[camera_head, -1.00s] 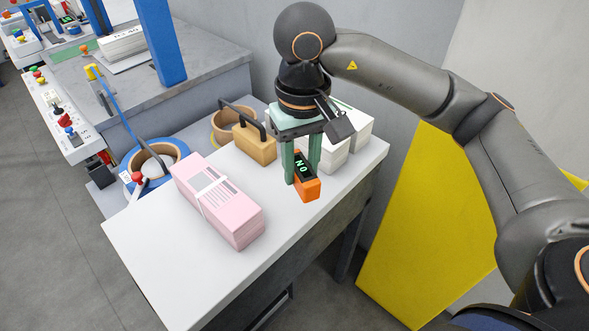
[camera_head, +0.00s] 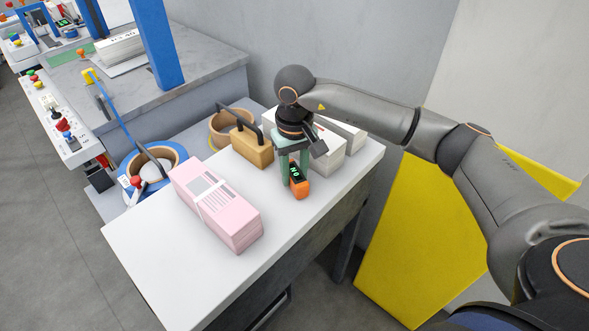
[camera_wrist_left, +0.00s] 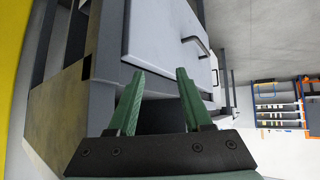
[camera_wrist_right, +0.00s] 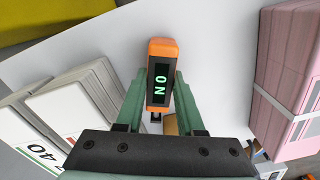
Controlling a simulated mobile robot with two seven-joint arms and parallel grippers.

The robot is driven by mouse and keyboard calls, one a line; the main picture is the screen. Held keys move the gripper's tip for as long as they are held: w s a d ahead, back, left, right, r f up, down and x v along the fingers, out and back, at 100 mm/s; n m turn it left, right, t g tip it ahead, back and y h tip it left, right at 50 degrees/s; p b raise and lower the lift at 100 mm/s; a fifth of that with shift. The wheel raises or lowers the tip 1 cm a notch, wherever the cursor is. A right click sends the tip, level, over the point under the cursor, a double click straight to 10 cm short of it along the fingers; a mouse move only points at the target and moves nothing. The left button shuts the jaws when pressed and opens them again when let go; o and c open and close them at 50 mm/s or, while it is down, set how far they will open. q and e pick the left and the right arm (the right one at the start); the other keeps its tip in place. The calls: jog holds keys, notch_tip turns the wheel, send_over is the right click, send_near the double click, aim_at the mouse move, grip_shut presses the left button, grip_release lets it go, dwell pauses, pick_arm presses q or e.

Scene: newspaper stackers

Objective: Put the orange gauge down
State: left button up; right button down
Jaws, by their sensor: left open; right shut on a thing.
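The orange gauge (camera_head: 299,187) has a dark face with green characters. My right gripper (camera_head: 294,172) is shut on it, with the green fingers on both sides, over the white table top (camera_head: 160,262). The gauge also shows between the fingers in the right wrist view (camera_wrist_right: 160,75). It is at or very near the table surface; I cannot tell whether it touches. My left gripper (camera_wrist_left: 157,100) is open and empty in the left wrist view, facing a grey cabinet; it is not in the head view.
A pink banded newspaper bundle (camera_head: 215,205) lies left of the gauge. White stacks (camera_head: 330,150) and a tan block with a dark handle (camera_head: 252,147) stand behind it. Tape rolls (camera_head: 158,165) sit beyond the table's far left edge. The front of the table is clear.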

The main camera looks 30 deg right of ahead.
aim_at(294, 172)
jog(key=c, duration=1)
grip_release()
jog(key=shift+f+b, duration=0.15)
jog(key=shift+b, duration=0.15)
jog(key=o, duration=0.5)
jog(key=shift+r+p, duration=0.25)
jog(key=shift+p, duration=0.05)
notch_tip(294, 172, up, 12)
